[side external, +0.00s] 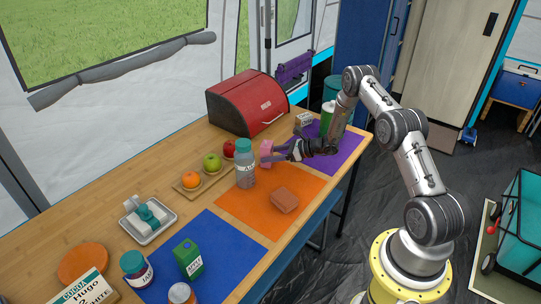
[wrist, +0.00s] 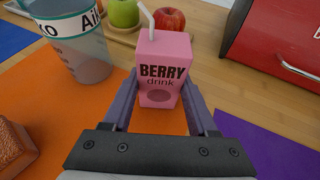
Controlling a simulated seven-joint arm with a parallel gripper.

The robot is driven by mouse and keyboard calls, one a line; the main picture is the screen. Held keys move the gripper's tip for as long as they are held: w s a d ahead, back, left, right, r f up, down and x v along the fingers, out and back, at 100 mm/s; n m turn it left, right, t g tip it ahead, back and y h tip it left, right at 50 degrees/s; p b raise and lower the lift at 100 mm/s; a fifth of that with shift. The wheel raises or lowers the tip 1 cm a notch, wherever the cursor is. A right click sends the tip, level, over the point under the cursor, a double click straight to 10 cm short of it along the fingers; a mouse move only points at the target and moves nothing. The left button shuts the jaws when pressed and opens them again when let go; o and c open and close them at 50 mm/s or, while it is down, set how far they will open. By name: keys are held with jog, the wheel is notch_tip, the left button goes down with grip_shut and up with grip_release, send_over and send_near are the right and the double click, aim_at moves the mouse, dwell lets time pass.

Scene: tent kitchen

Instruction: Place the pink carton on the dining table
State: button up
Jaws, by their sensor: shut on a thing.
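The pink carton (wrist: 163,70), a berry drink box with a white straw, stands upright between my gripper's two fingers in the wrist view. In the side external view the pink carton (side external: 266,152) shows at the tips of my gripper (side external: 274,153). My gripper (wrist: 160,95) is shut on the carton's sides. The carton is over or at the back edge of the orange mat (side external: 300,180); I cannot tell whether its base touches the surface. The wooden dining table (side external: 110,225) runs under the mats.
A clear bottle (side external: 245,165) stands close left of the carton. Behind are a fruit tray (side external: 188,193) and a red bread box (side external: 248,104). A brown block (side external: 285,200) lies on the orange mat. A purple mat (side external: 347,149) is to the right, a blue mat (side external: 215,245) to the left.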

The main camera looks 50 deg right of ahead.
jog(key=shift+f, duration=0.1)
jog(key=o, duration=1.3)
